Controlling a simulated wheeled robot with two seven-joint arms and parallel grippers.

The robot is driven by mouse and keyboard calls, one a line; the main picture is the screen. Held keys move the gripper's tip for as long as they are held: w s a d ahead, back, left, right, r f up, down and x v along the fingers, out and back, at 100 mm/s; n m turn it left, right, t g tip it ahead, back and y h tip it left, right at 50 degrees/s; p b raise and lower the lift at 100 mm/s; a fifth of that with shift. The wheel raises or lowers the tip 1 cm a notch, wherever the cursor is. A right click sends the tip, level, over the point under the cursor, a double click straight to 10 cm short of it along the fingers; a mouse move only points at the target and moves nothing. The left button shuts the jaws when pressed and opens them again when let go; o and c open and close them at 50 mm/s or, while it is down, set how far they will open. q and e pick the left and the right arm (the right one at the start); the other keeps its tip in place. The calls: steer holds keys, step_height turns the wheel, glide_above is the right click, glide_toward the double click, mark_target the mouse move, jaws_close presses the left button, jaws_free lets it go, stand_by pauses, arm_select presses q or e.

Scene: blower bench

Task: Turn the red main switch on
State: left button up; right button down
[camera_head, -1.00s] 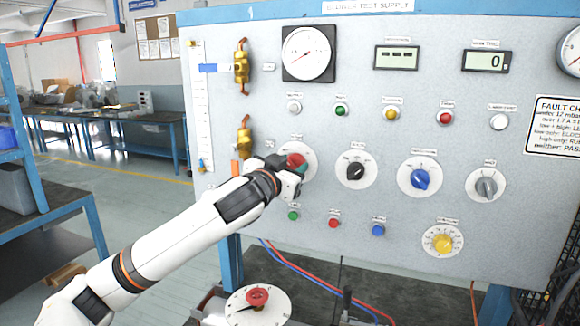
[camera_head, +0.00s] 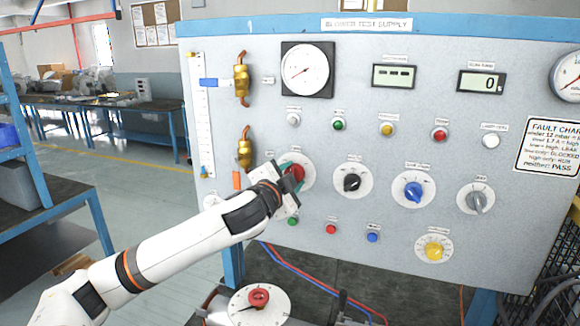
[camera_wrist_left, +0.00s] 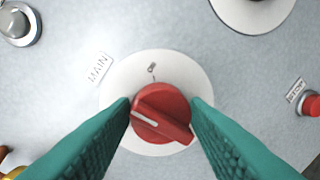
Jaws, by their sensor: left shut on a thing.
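The red main switch (camera_head: 298,173) is a round knob on a white disc on the upright grey panel. My left gripper (camera_head: 289,177) reaches it from the lower left and partly hides it. In the left wrist view the red knob (camera_wrist_left: 160,112) sits between the two teal fingers (camera_wrist_left: 161,104), which are shut on its sides. The knob's white line lies slantwise, off the small mark at the top of the disc. A MAIN label is beside the disc. My right gripper is not in view.
A black knob (camera_head: 352,183), a blue knob (camera_head: 414,191) and a grey knob (camera_head: 476,201) stand in a row to the right. Small green (camera_head: 292,221) and red (camera_head: 331,229) buttons are close below. A brass fitting (camera_head: 244,147) is close at the upper left.

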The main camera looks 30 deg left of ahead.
arm_select(q)
steer(key=shift+d+f+m+g+y+p, duration=0.1)
steer(key=shift+m+g+y+p, duration=0.1)
steer(key=shift+m+p, duration=1.85)
steer(key=shift+d+f+m+g+y+p, duration=0.1)
steer(key=shift+m+y+p, duration=0.1)
steer(key=shift+m+p, duration=1.8)
steer(key=shift+m+b, duration=0.4)
steer(key=shift+m, duration=0.15)
steer(key=o, duration=1)
steer(key=shift+c, duration=0.2)
steer(key=shift+s, duration=0.1)
